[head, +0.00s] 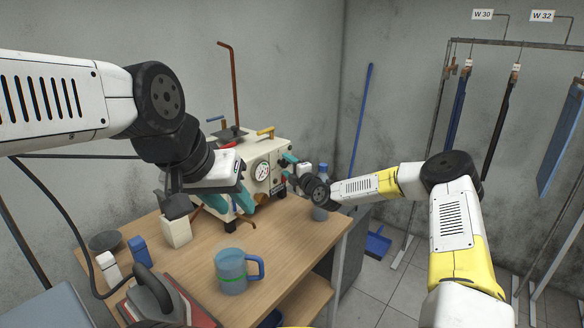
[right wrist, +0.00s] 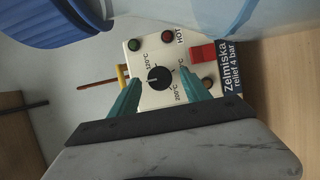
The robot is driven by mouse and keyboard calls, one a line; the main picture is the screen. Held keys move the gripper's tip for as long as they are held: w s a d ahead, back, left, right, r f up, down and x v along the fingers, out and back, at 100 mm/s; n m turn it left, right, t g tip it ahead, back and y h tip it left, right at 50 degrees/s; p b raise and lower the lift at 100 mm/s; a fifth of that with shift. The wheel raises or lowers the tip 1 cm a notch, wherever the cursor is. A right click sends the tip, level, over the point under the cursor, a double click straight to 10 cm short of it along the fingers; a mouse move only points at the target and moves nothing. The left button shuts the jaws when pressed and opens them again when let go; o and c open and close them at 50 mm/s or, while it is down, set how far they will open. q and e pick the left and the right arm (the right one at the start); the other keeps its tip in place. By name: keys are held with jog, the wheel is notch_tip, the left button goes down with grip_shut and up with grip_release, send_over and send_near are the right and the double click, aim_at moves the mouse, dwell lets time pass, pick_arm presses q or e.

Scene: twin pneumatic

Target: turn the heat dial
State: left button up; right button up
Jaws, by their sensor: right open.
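The heat dial (right wrist: 158,78) is a round black knob with a white mark on the cream front panel, with temperature markings around it. My right gripper (right wrist: 160,88) is open, its teal fingers on either side of the dial; I cannot tell if they touch it. In the head view the right gripper (head: 289,169) is at the right end of the cream machine (head: 252,160), and the dial is hidden there. My left gripper (head: 230,202) appears open and empty in front of the machine's left part.
The panel has a green lamp (right wrist: 134,45), a red lamp (right wrist: 167,37) and a red switch (right wrist: 203,53). A blue-capped bottle (head: 321,200) stands near the right arm. A jug (head: 232,270) and an iron (head: 152,295) are at the table's front.

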jog(key=shift+w, duration=0.15)
grip_shut()
jog(key=shift+a, duration=0.1)
jog(key=shift+r, duration=0.1)
jog(key=shift+r+m+g, duration=0.1)
jog(key=shift+m+g, duration=0.2)
jog(key=shift+m, duration=0.3)
jog(key=shift+m+g, duration=0.4)
jog(key=shift+m, duration=0.6)
jog(key=shift+m+g+h, duration=0.3)
jog(key=shift+m+g, duration=0.3)
jog(key=shift+m, duration=0.6)
